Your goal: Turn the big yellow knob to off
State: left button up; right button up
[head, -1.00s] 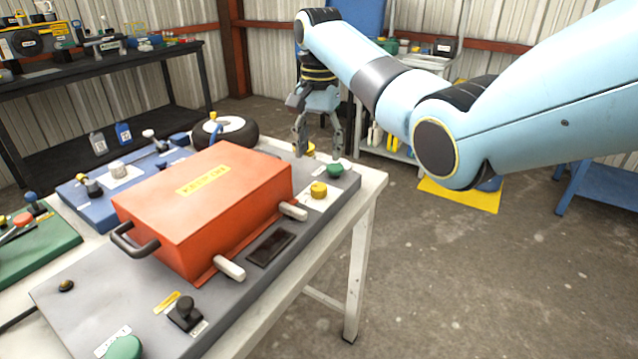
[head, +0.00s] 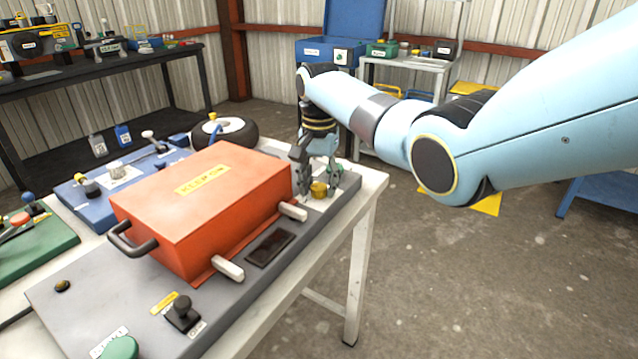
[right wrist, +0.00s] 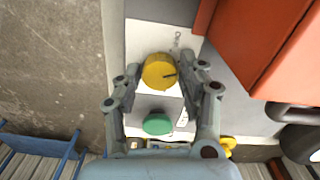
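The yellow knob (head: 319,189) sits on a white plate near the far right end of the grey panel (head: 90,300). In the right wrist view the knob (right wrist: 159,71) is round, with a dark pointer line toward its right side. My right gripper (head: 318,190) points down over it from above. A green button (right wrist: 158,124) lies just beside the knob, between the fingers. My left gripper does not show.
The orange box (head: 200,205) labelled "KEEP ON" stands close beside the right gripper on the panel. A second green button (head: 120,347) and a black knob (head: 182,313) are at the near end.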

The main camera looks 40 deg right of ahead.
jog(key=c, duration=0.7)
jog(key=shift+r+n+p, duration=0.15)
jog(key=shift+n+p, duration=0.55)
jog(key=shift+n, duration=0.1)
jog(key=shift+n+p, duration=0.8)
jog(key=shift+n, duration=0.3)
jog(key=shift+n+p, duration=0.45)
jog(key=shift+n, duration=0.75)
jog(key=shift+w+n+p, duration=0.1)
jog(key=shift+n+p, duration=0.25)
jog(key=shift+n, duration=1.15)
